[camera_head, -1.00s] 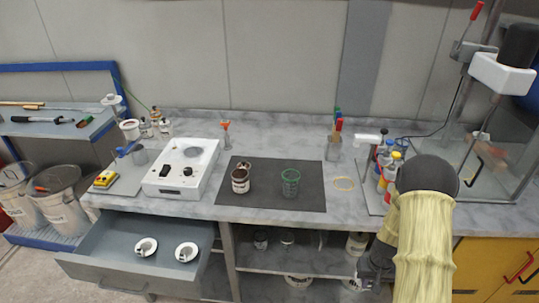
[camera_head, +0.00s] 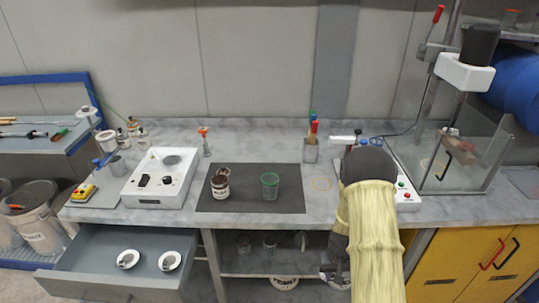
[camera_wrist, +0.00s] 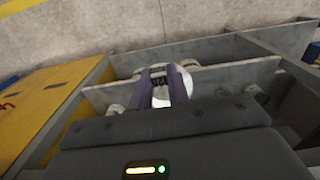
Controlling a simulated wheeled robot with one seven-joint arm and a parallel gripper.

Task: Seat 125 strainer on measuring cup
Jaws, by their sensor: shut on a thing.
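The green measuring cup (camera_head: 270,186) stands upright on the dark mat (camera_head: 240,202) on the bench. Nothing shows seated on its rim. In the wrist view, the purple fingers of my gripper (camera_wrist: 162,90) are shut on a white, round-edged piece with a dark printed label (camera_wrist: 160,79). I take it for the 125 strainer, though the print is hard to read. In the head view, my gripper (camera_head: 336,270) hangs low in front of the open shelf, right of and below the cup. What it holds is unclear there.
Two white round pieces lie in the open drawer (camera_head: 100,277). A brown can (camera_head: 220,186) stands left of the cup. A glass-fronted machine (camera_head: 450,165) stands at right.

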